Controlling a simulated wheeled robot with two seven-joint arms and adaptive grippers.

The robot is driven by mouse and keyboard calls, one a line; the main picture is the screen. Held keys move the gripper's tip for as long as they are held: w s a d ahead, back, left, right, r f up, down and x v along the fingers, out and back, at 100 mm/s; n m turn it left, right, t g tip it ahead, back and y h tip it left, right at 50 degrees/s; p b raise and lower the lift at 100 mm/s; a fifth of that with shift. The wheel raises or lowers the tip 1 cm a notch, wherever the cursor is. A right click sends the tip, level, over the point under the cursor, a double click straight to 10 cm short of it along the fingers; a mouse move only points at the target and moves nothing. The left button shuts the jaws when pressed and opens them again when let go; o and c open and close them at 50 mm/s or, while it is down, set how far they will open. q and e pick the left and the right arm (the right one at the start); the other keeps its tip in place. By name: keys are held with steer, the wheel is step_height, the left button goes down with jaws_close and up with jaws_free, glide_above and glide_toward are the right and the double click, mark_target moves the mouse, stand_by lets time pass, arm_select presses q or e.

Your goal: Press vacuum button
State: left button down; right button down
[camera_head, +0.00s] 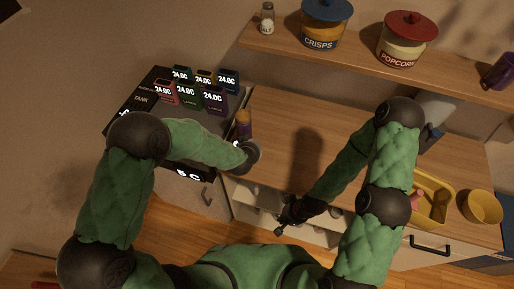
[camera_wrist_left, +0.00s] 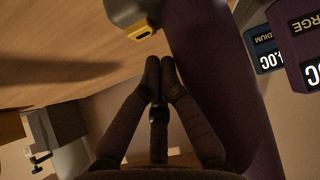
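No part is clearly readable as the vacuum button. A dark unit with a "TANK" label (camera_head: 141,99) stands at left, with lit displays on it. In the left wrist view, a grey block with a yellow part (camera_wrist_left: 143,29) sits just beyond my left fingertips (camera_wrist_left: 161,66), which are together with nothing between them. Contact with it is not visible. A purple body (camera_wrist_left: 205,65) rises close to the right of those fingers. In the head view my left wrist hides that gripper beside an orange-topped purple container (camera_head: 244,123). My right gripper (camera_head: 282,224) hangs over the counter's front edge; its fingers are too dark to judge.
Several coloured boxes (camera_head: 187,97) with "24.0C" displays stand on the dark unit. The wooden counter (camera_head: 275,125) is mostly clear in the middle. A shelf (camera_head: 350,62) with jars is above. A yellow tray (camera_head: 447,187) and yellow bowl (camera_head: 482,207) are at right.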

arm_select(q)
steer(key=shift+r+p, duration=1.85)
steer(key=shift+r, duration=0.55)
steer(key=shift+f, duration=0.1)
